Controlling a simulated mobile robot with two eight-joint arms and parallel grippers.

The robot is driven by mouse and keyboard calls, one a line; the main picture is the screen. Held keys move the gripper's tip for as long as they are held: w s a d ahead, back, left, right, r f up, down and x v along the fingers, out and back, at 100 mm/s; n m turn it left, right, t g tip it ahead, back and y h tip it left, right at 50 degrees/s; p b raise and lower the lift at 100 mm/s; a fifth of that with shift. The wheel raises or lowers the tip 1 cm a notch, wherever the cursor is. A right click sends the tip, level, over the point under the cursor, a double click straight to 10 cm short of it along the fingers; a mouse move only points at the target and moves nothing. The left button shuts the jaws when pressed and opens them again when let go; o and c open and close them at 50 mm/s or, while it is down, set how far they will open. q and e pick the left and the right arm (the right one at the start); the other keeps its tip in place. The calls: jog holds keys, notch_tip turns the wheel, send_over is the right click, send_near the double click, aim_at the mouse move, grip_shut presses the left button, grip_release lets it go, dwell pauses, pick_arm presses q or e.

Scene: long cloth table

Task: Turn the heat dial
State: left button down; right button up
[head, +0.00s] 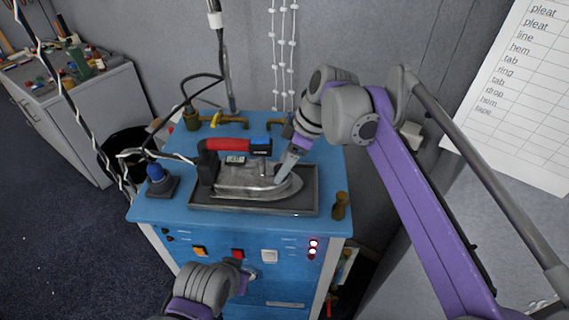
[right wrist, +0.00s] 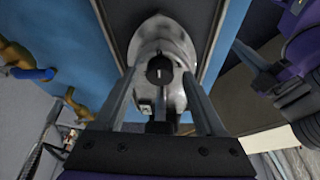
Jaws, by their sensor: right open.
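A silver iron (head: 250,180) with a red and black handle (head: 228,145) sits on a dark tray (head: 305,207) on the blue station. In the right wrist view, the iron's body (right wrist: 160,35) carries a round black dial (right wrist: 159,69) with a light mark. My right gripper (head: 284,179) reaches down to the iron's front part. In the right wrist view its open fingers (right wrist: 159,76) stand on either side of the dial; contact is unclear. The dial is not clear in the head view. My left gripper (head: 250,273) is low before the station's front panel; its jaws are unclear.
The blue station (head: 165,212) has front switches, including an orange one (head: 200,251) and a red one (head: 238,254). Brass pipe fittings (head: 225,121) stand at its back. A blue-topped knob (head: 156,173) is at left and a brass piece (head: 340,205) at right.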

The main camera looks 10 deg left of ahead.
grip_shut()
dwell(0.4)
pick_arm(q)
jog(key=shift+r, duration=0.1)
pick_arm(e)
jog(key=shift+m, duration=0.4)
jog(key=m, duration=0.1)
jog(key=m+t, duration=0.1)
jog(key=m, duration=0.1)
jog(key=m+t+p, duration=0.1)
jog(key=m, duration=0.1)
jog(key=shift+s, duration=0.25)
pick_arm(q)
jog(key=shift+w+r+p, duration=0.15)
jog(key=shift+w+r, duration=0.1)
jog(key=shift+r, duration=0.3)
jog(key=shift+w+r+p, duration=0.15)
jog(key=shift+w+r, duration=0.1)
jog(key=shift+r, duration=0.25)
pick_arm(e)
jog(key=m+t, duration=0.1)
jog(key=m, duration=0.1)
jog(key=m+h, duration=0.1)
jog(key=m, duration=0.2)
jog(key=shift+s+a+t+h, duration=0.1)
jog(key=shift+a+t+h, duration=0.05)
jog(key=shift+t+h, duration=0.2)
jog(key=shift+m, duration=0.3)
grip_release()
